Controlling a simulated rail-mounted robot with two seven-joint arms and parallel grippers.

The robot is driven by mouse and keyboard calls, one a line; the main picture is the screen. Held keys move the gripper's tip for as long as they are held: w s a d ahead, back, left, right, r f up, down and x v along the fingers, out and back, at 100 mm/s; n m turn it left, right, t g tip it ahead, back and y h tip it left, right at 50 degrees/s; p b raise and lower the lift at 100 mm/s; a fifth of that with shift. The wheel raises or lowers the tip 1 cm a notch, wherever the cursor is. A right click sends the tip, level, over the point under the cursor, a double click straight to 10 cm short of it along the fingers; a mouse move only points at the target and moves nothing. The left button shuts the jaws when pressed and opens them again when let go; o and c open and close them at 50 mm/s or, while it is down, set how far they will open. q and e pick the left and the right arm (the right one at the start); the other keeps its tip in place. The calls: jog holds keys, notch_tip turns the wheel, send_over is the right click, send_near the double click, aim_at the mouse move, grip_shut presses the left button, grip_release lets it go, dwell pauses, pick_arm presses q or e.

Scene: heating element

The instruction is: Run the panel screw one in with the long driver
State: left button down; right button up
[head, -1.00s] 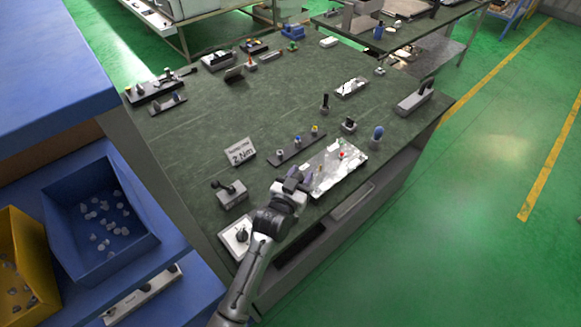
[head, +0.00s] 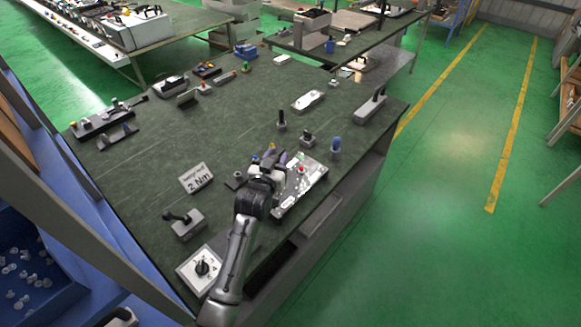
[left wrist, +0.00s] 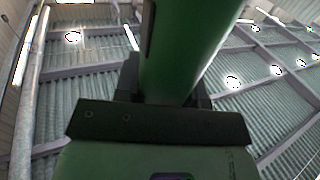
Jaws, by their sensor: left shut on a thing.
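The panel (head: 292,196), a pale plate with a red knob (head: 301,169), lies near the front edge of the dark green workbench. My left gripper (head: 270,166) is over the panel's left end and hides part of it. In the left wrist view it is shut on a thick green cylinder (left wrist: 185,50), which looks like the long driver's body. The tool's tip is not visible, and I cannot tell whether it touches the panel. The panel screw cannot be made out. My right gripper is out of view.
A grey clamp-like device (head: 184,224) and a white plate with a black knob (head: 203,268) are at the front left. A blue-topped device (head: 335,146) stands right of the panel.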

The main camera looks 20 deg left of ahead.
pick_arm(q)
jog(key=shift+w+d+f, duration=0.1)
jog(key=shift+d+f, duration=0.15)
jog(key=shift+f, duration=0.1)
jog(key=shift+a, duration=0.2)
jog(key=shift+p, duration=0.45)
jog(key=shift+f+b, duration=1.55)
jog(key=shift+f, duration=1.05)
